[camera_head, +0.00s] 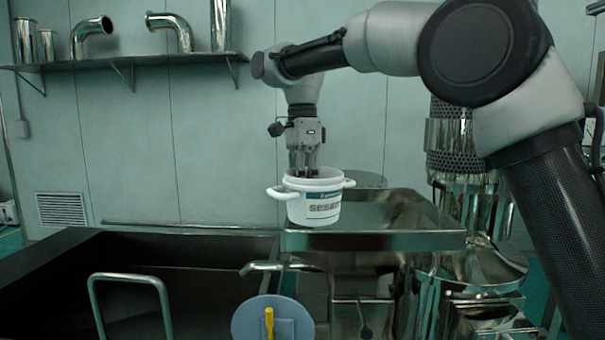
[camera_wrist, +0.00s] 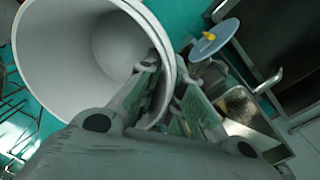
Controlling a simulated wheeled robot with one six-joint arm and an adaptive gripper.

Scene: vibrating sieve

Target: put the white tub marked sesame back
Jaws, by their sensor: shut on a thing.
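The white tub (camera_head: 313,205) has a dark label band, the letters "sesa" in view and two side handles. It hangs upright at the left end of the metal tray of the sieve. My gripper (camera_head: 304,174) comes from above and is shut on the tub's rim. In the wrist view the tub (camera_wrist: 62,60) fills the upper left with its open mouth, and it looks empty. My gripper (camera_wrist: 165,100) has one finger inside and one outside the tub wall. Whether the tub's base touches anything below is not clear.
The shiny metal tray (camera_head: 390,240) lies behind and right of the tub. A dark open bin (camera_head: 190,285) with a metal handle (camera_head: 130,278) is at left. A blue-grey disc with a yellow knob (camera_head: 250,318) is in front. A wall shelf (camera_head: 130,64) holds metal pipes.

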